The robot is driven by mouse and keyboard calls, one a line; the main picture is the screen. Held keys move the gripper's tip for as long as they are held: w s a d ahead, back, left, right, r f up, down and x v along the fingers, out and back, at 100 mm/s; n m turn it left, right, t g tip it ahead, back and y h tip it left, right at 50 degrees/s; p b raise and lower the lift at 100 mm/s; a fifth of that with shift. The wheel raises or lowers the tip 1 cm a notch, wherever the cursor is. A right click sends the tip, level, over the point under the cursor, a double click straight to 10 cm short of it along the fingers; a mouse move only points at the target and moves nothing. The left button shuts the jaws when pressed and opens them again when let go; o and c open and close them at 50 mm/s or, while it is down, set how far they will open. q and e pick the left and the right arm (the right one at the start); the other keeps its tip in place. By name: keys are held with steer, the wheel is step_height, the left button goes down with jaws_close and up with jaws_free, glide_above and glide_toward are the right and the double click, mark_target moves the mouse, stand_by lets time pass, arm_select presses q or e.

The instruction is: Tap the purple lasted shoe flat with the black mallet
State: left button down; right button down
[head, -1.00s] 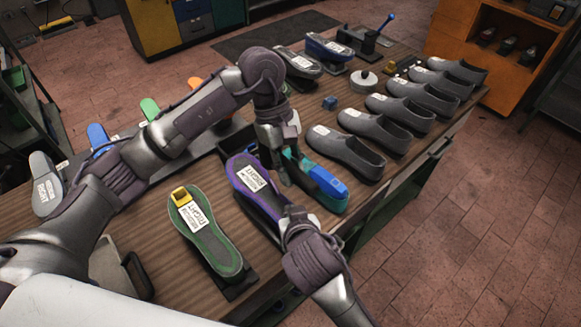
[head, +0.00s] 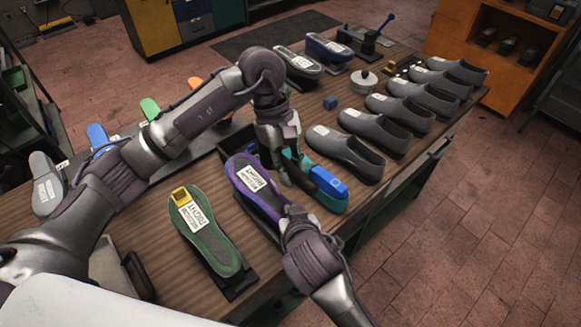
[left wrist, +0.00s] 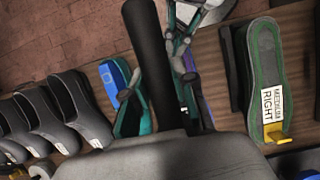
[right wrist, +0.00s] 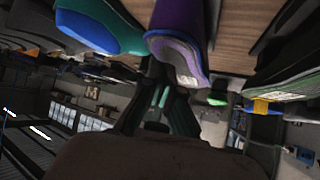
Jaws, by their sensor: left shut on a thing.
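The purple lasted shoe (head: 262,203) lies sole up in the middle of the bench, with a white label on its sole. My left gripper (head: 286,178) is just right of it, shut on the black mallet (head: 327,184). The mallet's dark cylinder also shows in the left wrist view (left wrist: 150,60); its far parts are partly hidden. My right gripper (head: 292,222) is at the near end of the purple shoe. In the right wrist view its fingers (right wrist: 160,98) are just below the shoe's end (right wrist: 185,52); I cannot tell whether they touch it.
A teal shoe (head: 332,204) with a blue block stands close right of the purple one. A green shoe (head: 215,240) with a yellow tag lies to the left. Grey shoes (head: 345,152) line the right edge.

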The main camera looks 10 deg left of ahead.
steer(key=shift+f, duration=0.9)
